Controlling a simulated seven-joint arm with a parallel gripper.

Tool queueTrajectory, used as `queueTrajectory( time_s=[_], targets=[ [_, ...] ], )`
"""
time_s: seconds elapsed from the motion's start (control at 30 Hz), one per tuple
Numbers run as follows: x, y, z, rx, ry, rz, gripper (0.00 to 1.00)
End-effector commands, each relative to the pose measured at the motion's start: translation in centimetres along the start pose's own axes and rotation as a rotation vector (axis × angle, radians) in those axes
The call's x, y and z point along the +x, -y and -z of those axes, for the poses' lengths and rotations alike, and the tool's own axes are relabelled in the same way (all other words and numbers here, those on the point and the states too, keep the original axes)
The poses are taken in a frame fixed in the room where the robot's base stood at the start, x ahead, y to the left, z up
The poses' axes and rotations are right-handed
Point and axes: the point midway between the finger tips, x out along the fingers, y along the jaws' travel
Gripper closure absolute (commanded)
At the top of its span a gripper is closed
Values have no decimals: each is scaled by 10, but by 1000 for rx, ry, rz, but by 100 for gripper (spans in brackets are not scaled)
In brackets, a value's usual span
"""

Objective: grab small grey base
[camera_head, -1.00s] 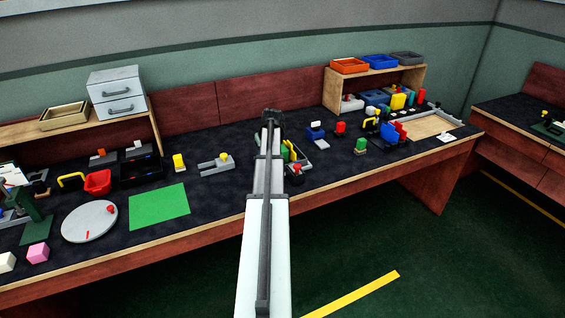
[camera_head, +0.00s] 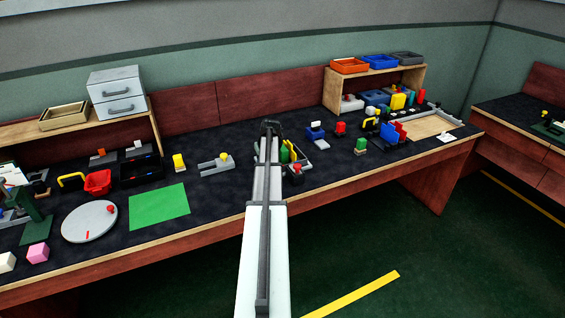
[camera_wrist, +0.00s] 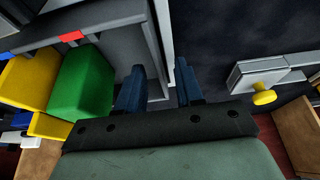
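My gripper (camera_wrist: 159,65) is open in the wrist view, with its two dark blue fingers apart and no object clearly held. A grey holder (camera_wrist: 123,45) with a green block (camera_wrist: 82,82) and a yellow block (camera_wrist: 27,80) lies at the left finger. Its pale edge runs up between the fingers; I cannot tell whether they touch it. In the head view my arm partly hides this holder. A grey base with a yellow knob (camera_wrist: 258,76) lies apart at the right; it also shows in the head view (camera_head: 212,166). I cannot tell which part is the small grey base.
A green mat (camera_head: 159,207) and a grey turntable (camera_head: 89,222) lie to the left of my arm. A red block (camera_head: 340,129) and a blue piece (camera_head: 315,132) stand to the right.

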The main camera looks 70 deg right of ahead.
Motion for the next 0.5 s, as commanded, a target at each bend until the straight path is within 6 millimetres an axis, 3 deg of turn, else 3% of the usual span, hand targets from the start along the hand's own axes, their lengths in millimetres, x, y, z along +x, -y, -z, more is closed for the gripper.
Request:
queueTrajectory(
  time_s=[0.5],
  targets=[
    [4,0,-2,0,0,0,64]
  ],
)
